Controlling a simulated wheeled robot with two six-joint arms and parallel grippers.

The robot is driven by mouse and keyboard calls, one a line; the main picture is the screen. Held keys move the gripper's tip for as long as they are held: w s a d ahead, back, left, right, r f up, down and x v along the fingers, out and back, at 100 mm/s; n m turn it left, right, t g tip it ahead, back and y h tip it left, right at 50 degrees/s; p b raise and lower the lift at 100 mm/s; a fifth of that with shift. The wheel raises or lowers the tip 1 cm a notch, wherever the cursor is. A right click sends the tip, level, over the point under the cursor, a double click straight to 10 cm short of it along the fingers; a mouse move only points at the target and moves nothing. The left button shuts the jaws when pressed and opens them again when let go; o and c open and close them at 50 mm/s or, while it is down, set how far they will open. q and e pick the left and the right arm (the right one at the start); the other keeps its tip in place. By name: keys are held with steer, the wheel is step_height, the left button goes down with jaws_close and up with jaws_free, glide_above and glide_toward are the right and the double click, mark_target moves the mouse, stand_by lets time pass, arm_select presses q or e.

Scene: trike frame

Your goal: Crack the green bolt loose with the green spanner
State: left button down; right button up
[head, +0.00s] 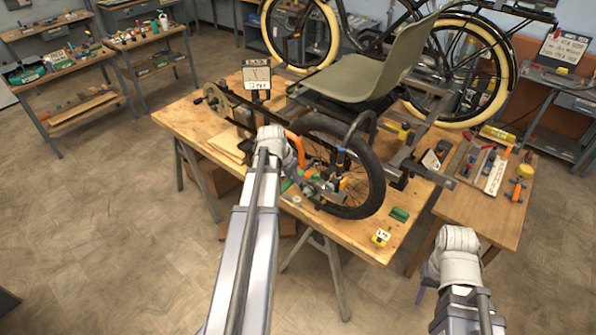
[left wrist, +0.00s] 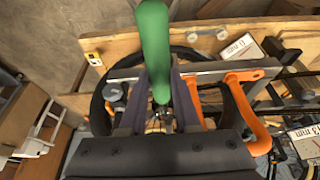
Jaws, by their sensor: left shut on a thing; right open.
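My left gripper (head: 305,187) is beside the lower part of the trike's front wheel. It is shut on the green spanner, whose green handle (left wrist: 155,45) runs up between the fingers in the left wrist view. A bit of green (head: 287,185) shows beside the gripper in the head view. The spanner's far end is hidden by the fingers, and I cannot make out the green bolt or whether the spanner is on it. My right gripper (head: 421,294) is low at the right, off the bench, open, mostly hidden behind its arm.
The trike frame with its seat (head: 372,70) and black wheel (head: 365,185) stands on the wooden bench (head: 180,118). An orange part (left wrist: 245,110) lies close to my left fingers. A green block (head: 399,214) and a yellow-labelled block (head: 381,237) sit near the bench's front edge. A tool table (head: 480,215) is at right.

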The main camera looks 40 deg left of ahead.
arm_select(q)
steer(key=shift+s+r, duration=0.15)
steer(key=shift+s, duration=0.1)
steer(key=shift+w, duration=0.15)
steer(key=shift+f+b, duration=0.7)
steer(key=shift+f, duration=0.05)
steer(key=shift+f+b, duration=1.9)
steer(key=shift+f, duration=0.05)
steer(key=shift+f+b, duration=1.05)
steer(key=shift+b, duration=0.05)
steer(key=c, duration=1.2)
jaws_free()
jaws_close()
